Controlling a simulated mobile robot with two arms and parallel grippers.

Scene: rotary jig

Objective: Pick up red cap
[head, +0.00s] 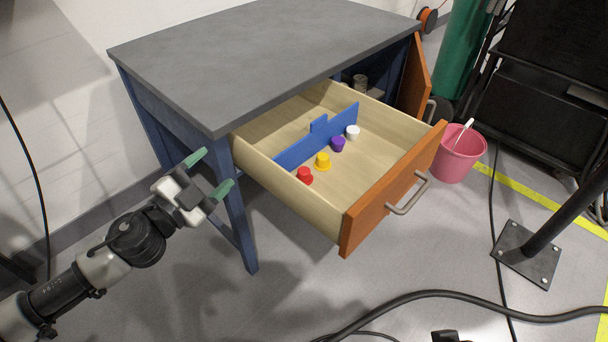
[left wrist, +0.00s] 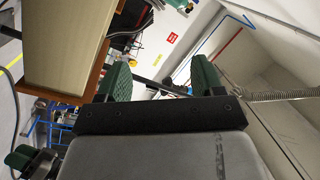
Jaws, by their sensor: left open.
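The red cap (head: 305,175) sits in the open drawer (head: 290,197), near its left end, in front of a blue divider (head: 300,148). A yellow cap (head: 323,161), a purple cap (head: 337,144) and a white cap (head: 352,132) stand in a row behind it to the right. My left gripper (head: 210,172) is open and empty, outside the drawer to its left, beside the front table leg. Its green fingers also show in the left wrist view (left wrist: 160,82), apart with nothing between them.
The drawer has an orange front (head: 392,190) with a metal handle (head: 408,197). The grey tabletop (head: 260,55) overhangs the drawer's back. A pink bucket (head: 457,158) stands to the right. A black cable (head: 430,295) lies on the floor in front.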

